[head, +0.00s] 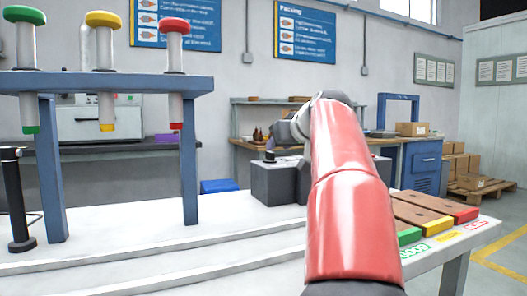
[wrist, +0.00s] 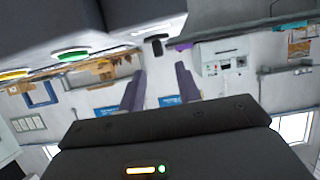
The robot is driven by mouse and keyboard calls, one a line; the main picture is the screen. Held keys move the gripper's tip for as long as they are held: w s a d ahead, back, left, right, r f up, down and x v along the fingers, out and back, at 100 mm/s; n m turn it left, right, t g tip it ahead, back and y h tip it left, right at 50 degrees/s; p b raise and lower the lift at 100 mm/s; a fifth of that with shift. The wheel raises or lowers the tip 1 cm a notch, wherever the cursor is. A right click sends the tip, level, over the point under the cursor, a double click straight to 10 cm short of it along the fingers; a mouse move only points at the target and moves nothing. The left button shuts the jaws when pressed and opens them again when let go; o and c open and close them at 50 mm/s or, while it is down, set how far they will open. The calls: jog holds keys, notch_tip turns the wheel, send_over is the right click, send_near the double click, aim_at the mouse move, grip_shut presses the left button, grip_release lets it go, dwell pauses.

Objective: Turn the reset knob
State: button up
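A small black knob (head: 270,156) stands on top of a dark grey box (head: 272,184) on the white bench, left of my arm in the head view. In the wrist view, which is upside down, a black knob-like piece (wrist: 156,42) shows near the top, beyond my fingertips. My gripper (wrist: 160,82) has its two fingers apart with nothing between them. I cannot tell whether any finger touches the knob.
A blue rack (head: 100,83) holding green, yellow and red-capped tubes stands at the left on the bench. A black post (head: 16,200) stands beside it. Wooden blocks (head: 424,214) with coloured ends lie at the right. The front left of the bench is clear.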

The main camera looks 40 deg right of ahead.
aim_at(270, 157)
jog(key=x, duration=0.7)
jog(key=shift+p, duration=0.4)
grip_shut()
